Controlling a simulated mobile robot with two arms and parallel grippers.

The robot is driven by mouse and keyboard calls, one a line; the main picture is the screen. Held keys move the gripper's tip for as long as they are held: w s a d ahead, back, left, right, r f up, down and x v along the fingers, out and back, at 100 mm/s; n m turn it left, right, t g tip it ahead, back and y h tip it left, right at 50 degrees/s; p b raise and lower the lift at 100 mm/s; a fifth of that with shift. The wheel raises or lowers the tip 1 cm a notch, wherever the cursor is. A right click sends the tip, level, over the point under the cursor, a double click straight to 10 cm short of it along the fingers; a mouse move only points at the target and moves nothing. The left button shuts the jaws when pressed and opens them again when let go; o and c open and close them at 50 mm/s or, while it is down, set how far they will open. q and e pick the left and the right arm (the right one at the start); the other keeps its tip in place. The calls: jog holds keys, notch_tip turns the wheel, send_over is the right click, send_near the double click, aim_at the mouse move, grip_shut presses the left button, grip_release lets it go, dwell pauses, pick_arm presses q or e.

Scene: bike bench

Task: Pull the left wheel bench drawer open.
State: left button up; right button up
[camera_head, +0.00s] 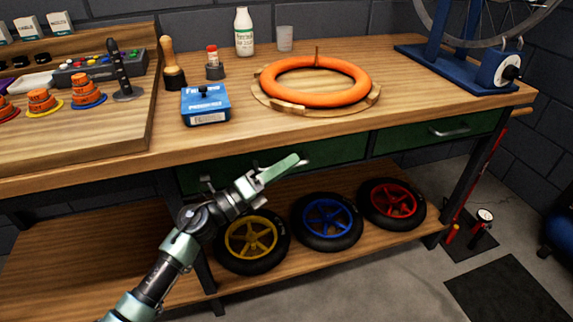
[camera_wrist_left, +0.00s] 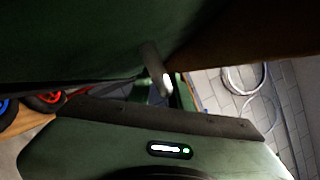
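The left wheel bench drawer (camera_head: 336,150) is a dark green front under the bench top. It looks flush with the bench, though my gripper covers part of it. Only a small bright end of its metal handle (camera_head: 304,162) shows past my gripper. In the left wrist view the handle (camera_wrist_left: 156,70) stands out from the green front (camera_wrist_left: 80,35), close ahead of the gripper. My left gripper (camera_head: 292,162) is at the handle. I cannot tell whether its fingers are shut on it. My right gripper is not in view.
A second green drawer (camera_head: 475,127) with a metal handle sits to the right. The bench top (camera_head: 235,145) holds an orange ring (camera_head: 285,97) and a blue box (camera_head: 207,112). Floor in front is clear.

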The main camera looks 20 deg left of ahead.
pick_arm(q)
grip_shut()
dwell(1.5)
